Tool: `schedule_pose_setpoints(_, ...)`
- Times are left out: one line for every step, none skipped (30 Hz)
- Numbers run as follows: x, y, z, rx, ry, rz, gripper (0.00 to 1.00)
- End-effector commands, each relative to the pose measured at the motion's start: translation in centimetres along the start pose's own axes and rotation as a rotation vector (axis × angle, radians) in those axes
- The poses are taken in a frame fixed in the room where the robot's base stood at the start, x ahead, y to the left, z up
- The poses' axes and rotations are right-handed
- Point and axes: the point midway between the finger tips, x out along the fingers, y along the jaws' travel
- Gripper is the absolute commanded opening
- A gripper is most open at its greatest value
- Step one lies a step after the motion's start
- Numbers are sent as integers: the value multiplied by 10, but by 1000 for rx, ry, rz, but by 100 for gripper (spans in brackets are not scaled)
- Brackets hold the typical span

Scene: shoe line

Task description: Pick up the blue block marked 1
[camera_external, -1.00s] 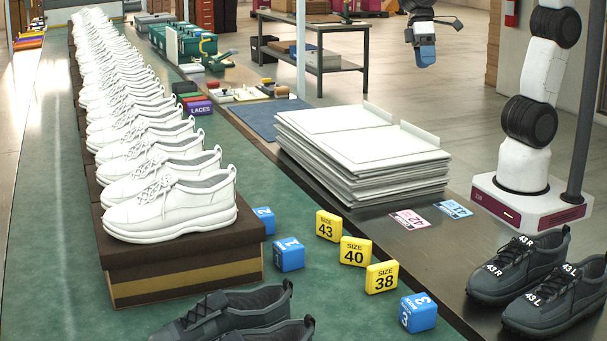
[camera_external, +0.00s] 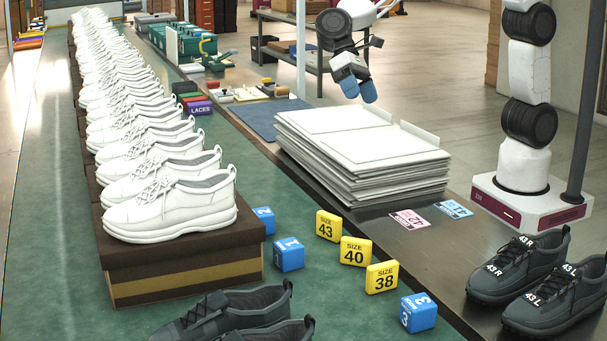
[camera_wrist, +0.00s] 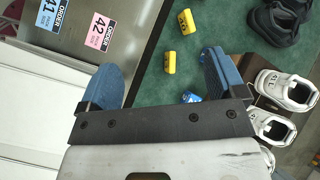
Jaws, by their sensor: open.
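The blue block marked 1 (camera_external: 289,254) sits on the green mat (camera_external: 185,290), right of the brown box and in front of the blue block marked 2 (camera_external: 263,220). My gripper (camera_external: 358,92) is raised above and behind the white board stack, blue fingers pointing down, well away from the block. In the wrist view my gripper (camera_wrist: 162,60) is open, with nothing between its fingers. A partly hidden blue block (camera_wrist: 191,97) shows beside the right finger there; I cannot read its number.
Yellow blocks 43 (camera_external: 328,226), 40 (camera_external: 355,251) and 38 (camera_external: 381,277) and blue block 3 (camera_external: 418,313) lie to the right. White shoes (camera_external: 170,207) stand on the brown box (camera_external: 190,275). The board stack (camera_external: 362,160) stands between my gripper and the blocks. Dark shoes (camera_external: 235,312) are in front.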

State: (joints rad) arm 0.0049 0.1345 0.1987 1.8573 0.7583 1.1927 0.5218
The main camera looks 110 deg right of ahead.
Motion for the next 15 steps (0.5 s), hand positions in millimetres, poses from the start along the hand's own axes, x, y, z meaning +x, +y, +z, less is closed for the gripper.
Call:
schedule_pose_setpoints(6, -9, -10, 24, -19, -8, 89)
schedule_pose_setpoints(10, -14, -15, 39, -30, -12, 89)
schedule_pose_setpoints(13, -21, -22, 58, -44, -20, 89)
schedule_pose_setpoints(17, -25, -27, 72, -55, -25, 89)
schedule_pose_setpoints(20, -30, -32, 86, -65, -30, 89)
schedule_pose_setpoints(25, -37, -39, 106, -80, -38, 89)
schedule_pose_setpoints(28, -41, -44, 120, -90, -42, 89)
schedule_pose_setpoints(31, -46, -49, 134, -101, -49, 89)
schedule_pose_setpoints(36, -52, -56, 154, -116, -54, 89)
schedule_pose_setpoints(39, -57, -61, 167, -127, -60, 89)
schedule_pose_setpoints(42, -62, -66, 181, -138, -65, 89)
schedule_pose_setpoints(47, -67, -73, 200, -152, -71, 89)
schedule_pose_setpoints(51, -72, -79, 215, -163, -77, 89)
schedule_pose_setpoints(55, -76, -84, 228, -173, -81, 89)
schedule_pose_setpoints(60, -81, -91, 247, -189, -88, 89)
